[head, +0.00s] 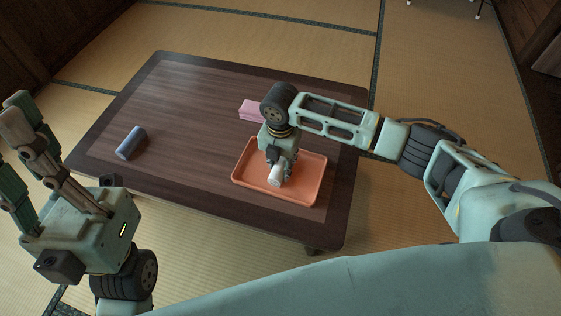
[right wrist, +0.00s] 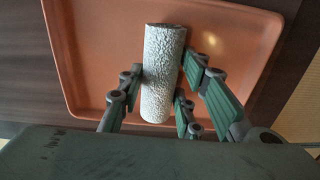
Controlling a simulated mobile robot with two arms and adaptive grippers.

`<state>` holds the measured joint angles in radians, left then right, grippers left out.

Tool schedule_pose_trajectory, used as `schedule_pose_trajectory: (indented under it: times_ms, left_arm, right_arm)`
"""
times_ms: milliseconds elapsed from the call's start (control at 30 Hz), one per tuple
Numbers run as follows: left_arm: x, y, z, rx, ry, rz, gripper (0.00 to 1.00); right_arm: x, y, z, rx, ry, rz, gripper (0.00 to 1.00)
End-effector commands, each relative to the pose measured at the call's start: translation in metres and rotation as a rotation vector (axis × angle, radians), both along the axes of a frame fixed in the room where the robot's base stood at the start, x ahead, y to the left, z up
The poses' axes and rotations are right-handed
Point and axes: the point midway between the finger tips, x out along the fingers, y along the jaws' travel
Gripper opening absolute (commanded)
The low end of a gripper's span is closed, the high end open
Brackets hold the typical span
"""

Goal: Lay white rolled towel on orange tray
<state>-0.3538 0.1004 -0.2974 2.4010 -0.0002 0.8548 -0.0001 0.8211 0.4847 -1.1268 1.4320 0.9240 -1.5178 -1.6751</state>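The white rolled towel (right wrist: 162,75) is between the fingers of my right gripper (right wrist: 160,88), which press against both its sides. In the head view the towel (head: 276,174) shows below my right gripper (head: 278,165), over the middle of the orange tray (head: 307,192). The tray also shows in the right wrist view (right wrist: 90,60) behind the towel. I cannot tell whether the towel touches the tray floor. My left gripper (head: 18,112) is raised at the left, fingers pointing up, apart and empty.
The tray lies on the near right part of a low dark wooden table (head: 190,95). A grey-blue roll (head: 131,142) lies at the table's left. A pink block (head: 250,110) is behind the tray, partly hidden by my right arm. The table's middle is clear.

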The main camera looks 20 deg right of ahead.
Motion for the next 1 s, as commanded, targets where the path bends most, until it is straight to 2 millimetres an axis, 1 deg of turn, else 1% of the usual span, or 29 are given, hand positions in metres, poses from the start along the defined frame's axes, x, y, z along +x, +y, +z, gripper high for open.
schedule_pose_trajectory:
  times_ms: [33, 167, 200, 467, 600, 767, 867, 1000]
  left_arm:
    - [0.0, 0.0, 0.0, 0.0, 0.001, 0.0, 0.0]
    - [0.0, 0.0, 0.0, 0.0, 0.001, 0.0, 0.0]
    - [0.0, 0.0, 0.0, 0.0, 0.001, 0.0, 0.0]
    - [0.0, 0.0, 0.0, 0.0, 0.001, 0.0, 0.0]
    - [0.0, 0.0, 0.001, 0.001, 0.002, 0.0, 0.0]
    - [0.026, -0.005, -0.003, 0.039, 0.123, 0.009, 0.0]
    - [0.045, -0.01, -0.009, 0.07, 0.22, 0.013, 0.0]
    - [0.071, -0.015, -0.022, 0.114, 0.36, 0.02, 0.0]
  right_arm:
    - [0.0, 0.0, 0.0, 0.0, 0.0, 0.0, 0.37]
    - [0.0, 0.0, 0.0, 0.0, 0.0, 0.0, 0.49]
    - [0.0, 0.0, 0.0, 0.0, 0.0, 0.0, 0.5]
    - [0.0, 0.0, 0.001, 0.0, 0.0, 0.0, 0.5]
    - [0.0, 0.0, 0.006, 0.001, -0.001, 0.0, 0.5]
    - [0.0, 0.0, 0.019, -0.001, -0.001, -0.001, 0.5]
    - [0.001, 0.0, 0.03, 0.0, -0.001, -0.001, 0.5]
    - [0.001, 0.0, 0.045, 0.0, -0.001, -0.001, 0.5]
